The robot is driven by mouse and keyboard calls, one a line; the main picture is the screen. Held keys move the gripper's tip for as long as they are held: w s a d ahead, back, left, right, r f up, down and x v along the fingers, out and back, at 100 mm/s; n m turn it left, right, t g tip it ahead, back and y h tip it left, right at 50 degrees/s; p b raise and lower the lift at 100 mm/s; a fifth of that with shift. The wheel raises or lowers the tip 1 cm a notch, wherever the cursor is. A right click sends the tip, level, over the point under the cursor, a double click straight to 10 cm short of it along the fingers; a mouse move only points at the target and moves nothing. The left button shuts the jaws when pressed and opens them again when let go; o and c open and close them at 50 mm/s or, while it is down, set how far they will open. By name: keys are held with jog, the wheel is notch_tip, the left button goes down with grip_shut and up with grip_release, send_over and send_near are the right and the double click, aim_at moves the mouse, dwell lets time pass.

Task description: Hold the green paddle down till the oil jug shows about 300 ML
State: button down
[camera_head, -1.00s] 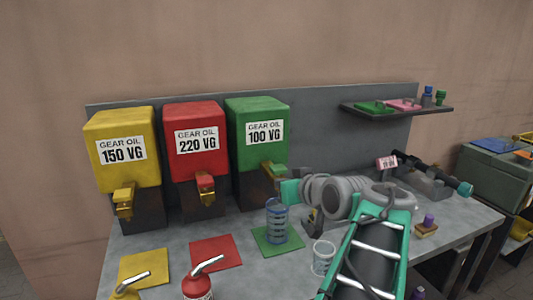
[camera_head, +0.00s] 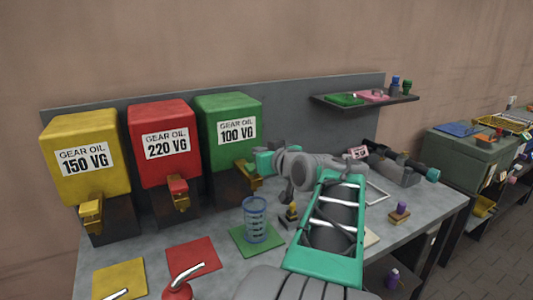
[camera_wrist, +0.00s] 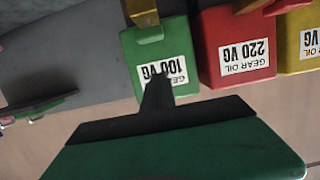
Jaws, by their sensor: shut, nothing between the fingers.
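The green GEAR OIL 100 VG dispenser (camera_head: 232,150) stands at the right of three; it also shows upside down in the wrist view (camera_wrist: 182,72). Its brass tap (camera_head: 246,174) appears in the wrist view too (camera_wrist: 143,14). The green paddle is not distinguishable now, perhaps hidden behind my gripper. My gripper (camera_head: 261,163) is beside the tap's upper right; contact cannot be told. Its dark fingers (camera_wrist: 157,92) are shut and empty. The clear oil jug (camera_head: 255,222) with blue bands stands upright on the green mat (camera_head: 246,245) below the tap; its reading is too small to read.
The red dispenser (camera_head: 165,147) and yellow dispenser (camera_head: 86,160) stand to the left. A red mat (camera_head: 193,256) and yellow mat (camera_head: 120,278) lie before them. A small dark stand (camera_head: 291,217) is right of the jug. A shelf (camera_head: 362,103) hangs at the back right.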

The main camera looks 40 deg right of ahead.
jog(key=w+f, duration=0.1)
jog(key=w+d+f, duration=0.1)
jog(key=f, duration=0.1)
jog(key=shift+w+f+p, duration=0.15)
jog(key=shift+w+p, duration=0.15)
jog(key=shift+p, duration=0.05)
jog(key=shift+a+f, duration=0.1)
jog(key=shift+f, duration=0.65)
jog(key=shift+s, duration=0.1)
